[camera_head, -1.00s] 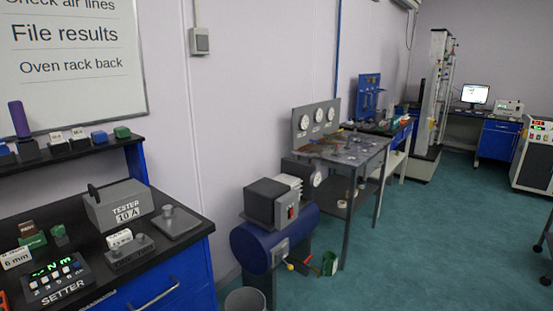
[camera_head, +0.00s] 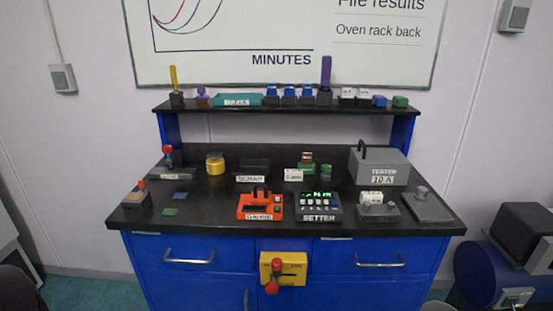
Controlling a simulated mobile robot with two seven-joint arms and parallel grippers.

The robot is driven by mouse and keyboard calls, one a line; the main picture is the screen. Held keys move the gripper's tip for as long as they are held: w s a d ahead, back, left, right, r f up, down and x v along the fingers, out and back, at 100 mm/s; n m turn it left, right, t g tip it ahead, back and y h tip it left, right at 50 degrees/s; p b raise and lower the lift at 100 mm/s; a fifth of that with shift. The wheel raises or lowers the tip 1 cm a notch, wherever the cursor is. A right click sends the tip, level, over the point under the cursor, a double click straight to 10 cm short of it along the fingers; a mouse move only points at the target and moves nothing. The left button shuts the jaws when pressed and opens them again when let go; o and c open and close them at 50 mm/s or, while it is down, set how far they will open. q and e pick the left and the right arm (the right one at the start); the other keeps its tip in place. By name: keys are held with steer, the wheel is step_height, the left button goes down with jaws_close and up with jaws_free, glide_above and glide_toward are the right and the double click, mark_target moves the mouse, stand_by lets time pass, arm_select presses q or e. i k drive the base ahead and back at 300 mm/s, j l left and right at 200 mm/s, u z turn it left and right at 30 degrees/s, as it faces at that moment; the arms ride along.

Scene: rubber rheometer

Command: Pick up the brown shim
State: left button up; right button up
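A small brown piece (camera_head: 307,155), which may be the brown shim, shows on a green block (camera_head: 306,167) on the black bench top, right of the middle. It is very small here, so I cannot tell its exact shape. Neither of my grippers is in view.
The black bench top (camera_head: 225,188) also holds an orange device (camera_head: 260,208), the setter (camera_head: 319,212), the tester (camera_head: 379,168) and a yellow jar (camera_head: 215,162). A loaded shelf (camera_head: 220,108) runs above the back. A yellow switch box with a red handle is on the front.

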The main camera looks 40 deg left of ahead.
mark_target(306, 160)
steer(key=u, duration=1.05)
